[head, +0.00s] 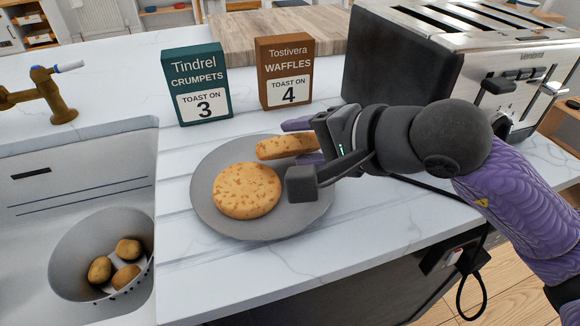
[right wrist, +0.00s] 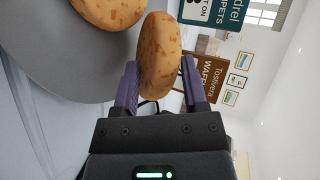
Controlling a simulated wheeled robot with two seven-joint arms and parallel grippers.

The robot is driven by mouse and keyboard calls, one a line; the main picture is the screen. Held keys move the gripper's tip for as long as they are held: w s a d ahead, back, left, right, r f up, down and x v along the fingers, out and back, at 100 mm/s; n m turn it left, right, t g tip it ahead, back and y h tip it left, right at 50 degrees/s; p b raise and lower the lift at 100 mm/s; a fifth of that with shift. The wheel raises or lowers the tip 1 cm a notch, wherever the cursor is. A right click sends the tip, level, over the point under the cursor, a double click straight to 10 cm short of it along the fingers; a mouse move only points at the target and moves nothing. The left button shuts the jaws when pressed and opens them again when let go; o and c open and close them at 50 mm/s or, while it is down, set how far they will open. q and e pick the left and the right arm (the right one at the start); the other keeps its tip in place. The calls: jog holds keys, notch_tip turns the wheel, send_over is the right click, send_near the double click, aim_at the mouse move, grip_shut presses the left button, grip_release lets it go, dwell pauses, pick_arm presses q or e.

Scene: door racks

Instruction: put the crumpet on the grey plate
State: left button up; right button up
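A round, golden-brown crumpet (head: 247,190) lies flat on the grey plate (head: 212,212). It also shows at the top left of the right wrist view (right wrist: 108,10). My right gripper (head: 300,143) is over the back right part of the plate. It is shut on a second crumpet (head: 284,147), with one purple finger above it and one below. The right wrist view shows this held crumpet (right wrist: 160,55) between both fingers, over the plate. I cannot tell whether its underside touches the plate. My left gripper is not in view.
A green crumpet box (head: 195,68) and a brown waffle box (head: 284,58) stand behind the plate. A toaster (head: 440,60) is at the right. A sink (head: 80,190) with a brass tap (head: 52,92) and a colander (head: 75,245) of brown round items is at the left.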

jog(key=shift+d+r, duration=0.1)
jog(key=v, duration=0.7)
jog(key=shift+s+d+r+p, duration=0.2)
jog(key=shift+s+p, duration=0.1)
jog(key=shift+p, duration=0.1)
